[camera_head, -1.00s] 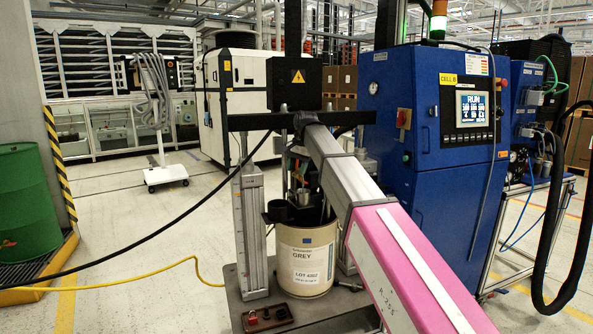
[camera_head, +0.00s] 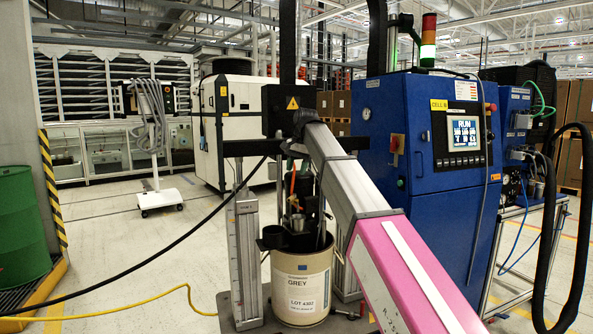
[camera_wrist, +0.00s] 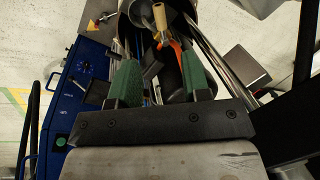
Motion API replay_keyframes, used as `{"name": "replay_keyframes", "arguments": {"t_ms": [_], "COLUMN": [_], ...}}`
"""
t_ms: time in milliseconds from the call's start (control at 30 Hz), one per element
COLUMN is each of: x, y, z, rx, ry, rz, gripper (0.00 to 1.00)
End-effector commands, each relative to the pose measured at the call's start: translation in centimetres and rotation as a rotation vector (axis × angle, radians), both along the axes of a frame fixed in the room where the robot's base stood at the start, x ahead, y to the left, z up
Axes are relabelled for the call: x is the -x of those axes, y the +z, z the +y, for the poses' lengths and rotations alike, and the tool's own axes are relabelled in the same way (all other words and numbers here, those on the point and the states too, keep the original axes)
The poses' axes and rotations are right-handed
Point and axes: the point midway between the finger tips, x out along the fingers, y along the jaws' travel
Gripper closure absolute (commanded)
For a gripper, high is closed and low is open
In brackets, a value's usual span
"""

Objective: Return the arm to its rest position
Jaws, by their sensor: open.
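My arm, grey and pink, reaches from the lower right of the head view toward the pump stand. In the wrist view my gripper (camera_wrist: 159,78) is open, with two green-padded fingers spread apart. I see nothing clamped between them. Below or beyond the fingers are dark pump parts, an orange piece (camera_wrist: 177,50) and a wooden handle (camera_wrist: 160,17); their distance from the fingers is unclear. The cream drum (camera_head: 302,290) labelled GREY stands under the pump, with a small dark cup (camera_head: 272,237) near its rim.
A black crossbeam and box (camera_head: 288,111) stand close to my arm. A grey upright post (camera_head: 243,258) is left of the drum. A blue control cabinet (camera_head: 420,185) stands close on the right. A black cable and yellow hose cross the left, where floor is open.

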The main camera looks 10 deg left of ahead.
Motion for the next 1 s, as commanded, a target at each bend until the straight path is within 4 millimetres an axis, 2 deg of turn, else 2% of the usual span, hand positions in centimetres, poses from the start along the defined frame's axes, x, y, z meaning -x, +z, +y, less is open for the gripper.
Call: {"name": "replay_keyframes", "arguments": {"t_ms": [133,233,467,633,833,1000], "x": [0.0,-0.1,-0.1,0.9,3.3,6.3], "y": [-1.1,-4.0,-14.6,-22.2,-30.3,-36.5], "z": [-0.6,-2.2,-8.5,-13.6,-19.5,-24.3], "rx": [0.003,0.01,0.039,0.063,0.092,0.116], "ry": [-0.001,0.002,0.014,0.027,0.048,0.071], "rz": [0.0,0.0,-0.006,-0.009,-0.012,-0.011], "gripper": [0.57,0.57,0.57,0.57,0.57,0.57]}}
